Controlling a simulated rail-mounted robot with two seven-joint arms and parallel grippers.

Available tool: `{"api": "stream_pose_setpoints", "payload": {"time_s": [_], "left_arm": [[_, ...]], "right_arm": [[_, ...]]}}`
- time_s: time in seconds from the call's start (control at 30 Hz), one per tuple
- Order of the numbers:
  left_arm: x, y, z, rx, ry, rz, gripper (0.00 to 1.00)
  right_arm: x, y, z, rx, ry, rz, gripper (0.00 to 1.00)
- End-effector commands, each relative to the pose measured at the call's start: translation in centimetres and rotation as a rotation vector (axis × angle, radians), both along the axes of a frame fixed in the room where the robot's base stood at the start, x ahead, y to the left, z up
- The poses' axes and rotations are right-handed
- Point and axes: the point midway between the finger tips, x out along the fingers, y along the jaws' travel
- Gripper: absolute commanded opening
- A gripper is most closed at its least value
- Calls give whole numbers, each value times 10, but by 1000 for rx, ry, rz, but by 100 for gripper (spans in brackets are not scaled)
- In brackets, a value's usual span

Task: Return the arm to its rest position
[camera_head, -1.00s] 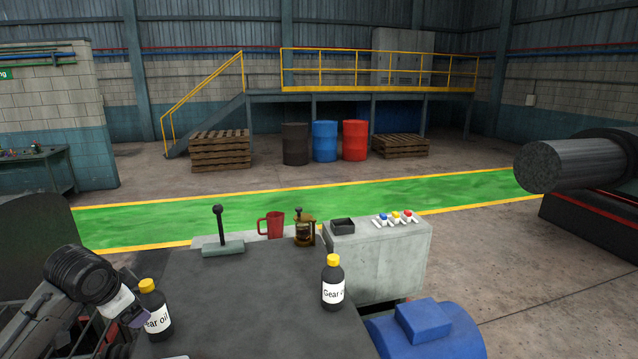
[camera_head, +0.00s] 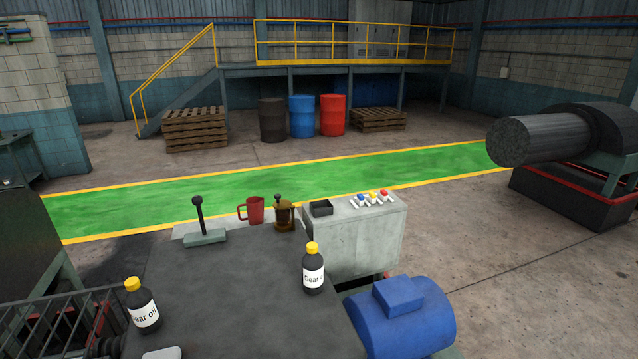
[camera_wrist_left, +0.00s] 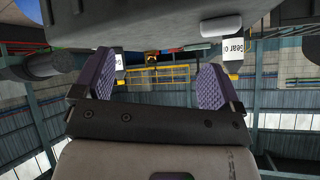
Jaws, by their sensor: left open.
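My left gripper (camera_wrist_left: 153,80) shows in the left wrist view, with two purple ridged fingers set wide apart and nothing between them. That view is upside down, with the roof beams low in the picture. My left arm and gripper are not in the head view. One gear oil bottle (camera_head: 142,307) stands upright at the left of the dark worktop (camera_head: 225,290). Another gear oil bottle (camera_head: 313,270) stands upright at its right edge. A labelled bottle (camera_wrist_left: 233,48) also shows beyond the right finger in the wrist view. My right gripper is not visible.
A lever (camera_head: 201,222), red mug (camera_head: 252,211) and brass-coloured pot (camera_head: 285,214) stand along the far edge. A grey console (camera_head: 365,240) with coloured switches stands behind a blue motor (camera_head: 402,318). A railing (camera_head: 65,325) is at left. The worktop's middle is clear.

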Motion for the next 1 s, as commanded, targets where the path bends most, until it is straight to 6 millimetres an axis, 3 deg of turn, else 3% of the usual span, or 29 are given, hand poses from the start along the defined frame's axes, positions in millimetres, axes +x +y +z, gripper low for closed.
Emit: {"api": "stream_pose_setpoints", "payload": {"time_s": [0.03, 0.2, 0.4, 0.5, 1.0], "left_arm": [[-22, -3, -18, -29, 74, 12, 91], [-87, -12, -71, -88, 280, 45, 91], [-149, -20, -104, -117, 448, 60, 91], [-168, -20, -112, -116, 495, 63, 91], [-168, -20, -112, -116, 495, 63, 91]], "right_arm": [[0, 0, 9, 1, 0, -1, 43], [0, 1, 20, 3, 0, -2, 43], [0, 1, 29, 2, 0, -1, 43], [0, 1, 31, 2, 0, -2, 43], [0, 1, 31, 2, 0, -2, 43]]}}
